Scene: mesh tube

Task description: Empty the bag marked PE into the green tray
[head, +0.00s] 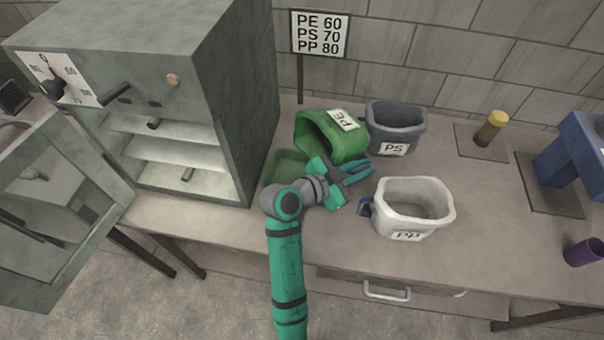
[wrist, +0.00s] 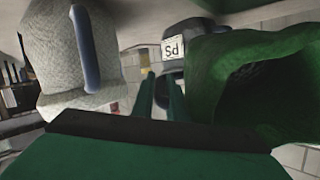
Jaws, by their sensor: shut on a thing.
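The green bag marked PE (head: 332,136) is tilted on its side, its open mouth facing left and down towards the green tray (head: 283,168). The tray sits against the oven's right side, partly hidden by my arm and the bag. My gripper (head: 357,174) is shut at the bag's near right side and holds it; the exact grip point is hidden. In the wrist view, turned upside down, the bag (wrist: 235,75) fills the right with its dark mouth showing, beside my gripper's fingers (wrist: 161,98). I cannot make out any contents in bag or tray.
The grey PS bag (head: 394,128) stands close behind the PE bag. The white PP bag (head: 413,205) with a blue handle stands close to my gripper's right. An oven (head: 230,110) with its door open is at left. A yellow-capped jar (head: 491,128) stands farther right.

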